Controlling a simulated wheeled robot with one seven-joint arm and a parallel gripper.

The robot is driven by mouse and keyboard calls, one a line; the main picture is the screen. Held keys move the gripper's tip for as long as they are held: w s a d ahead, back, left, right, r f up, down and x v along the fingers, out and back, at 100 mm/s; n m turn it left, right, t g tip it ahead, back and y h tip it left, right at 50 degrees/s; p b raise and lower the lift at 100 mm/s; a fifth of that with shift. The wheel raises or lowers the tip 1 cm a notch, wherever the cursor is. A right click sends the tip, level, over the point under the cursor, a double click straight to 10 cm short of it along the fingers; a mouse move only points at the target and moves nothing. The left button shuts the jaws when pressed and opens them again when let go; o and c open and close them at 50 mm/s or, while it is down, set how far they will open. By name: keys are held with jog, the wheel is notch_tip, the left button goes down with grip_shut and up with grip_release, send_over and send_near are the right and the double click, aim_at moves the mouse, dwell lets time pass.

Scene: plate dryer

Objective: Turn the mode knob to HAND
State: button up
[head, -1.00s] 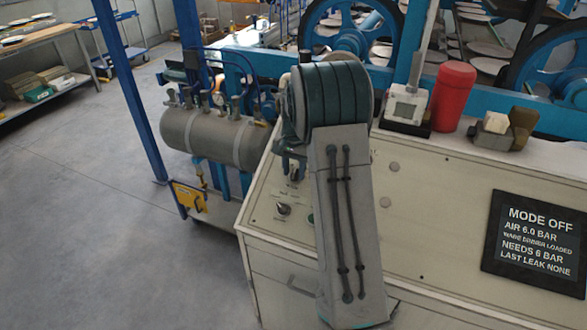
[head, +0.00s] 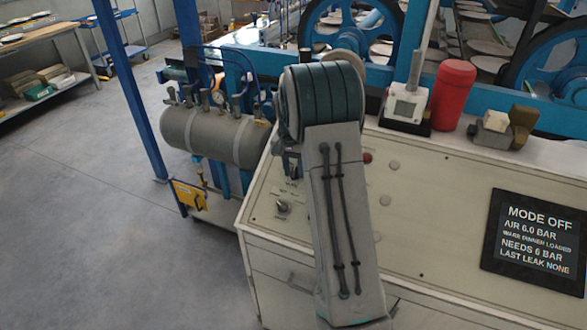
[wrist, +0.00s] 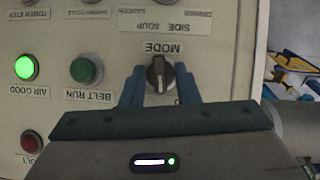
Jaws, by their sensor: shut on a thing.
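The mode knob (wrist: 160,72), dark with a pale pointer line, sits on the cream panel by its MODE label (wrist: 162,48), which appears upside down in the wrist view. My gripper (wrist: 159,82) has one blue finger on each side of the knob and is shut on it. The pointer line runs roughly up and down in that view. The display (head: 533,241) there reads MODE OFF, AIR 6.0 BAR.
A lit green AIR GOOD lamp (wrist: 25,67), a dark green BELT RUN button (wrist: 86,69) and a red button (wrist: 31,141) sit near the knob. Another knob (head: 283,207) shows left of my arm. A red cylinder (head: 453,94) stands on the console top.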

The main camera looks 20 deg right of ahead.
jog(key=n+h, duration=0.1)
jog(key=n+g, duration=0.1)
jog(key=n, duration=0.1)
jog(key=shift+w+a+h, duration=0.1)
jog(key=shift+a+h, duration=0.1)
jog(key=shift+h, duration=0.2)
jog(key=shift+a+n+h+b, duration=0.1)
jog(key=shift+n+h+b, duration=0.25)
jog(key=shift+n+h, duration=0.85)
jog(key=shift+n+y, duration=0.3)
jog(key=shift+n, duration=0.3)
jog(key=o, duration=0.6)
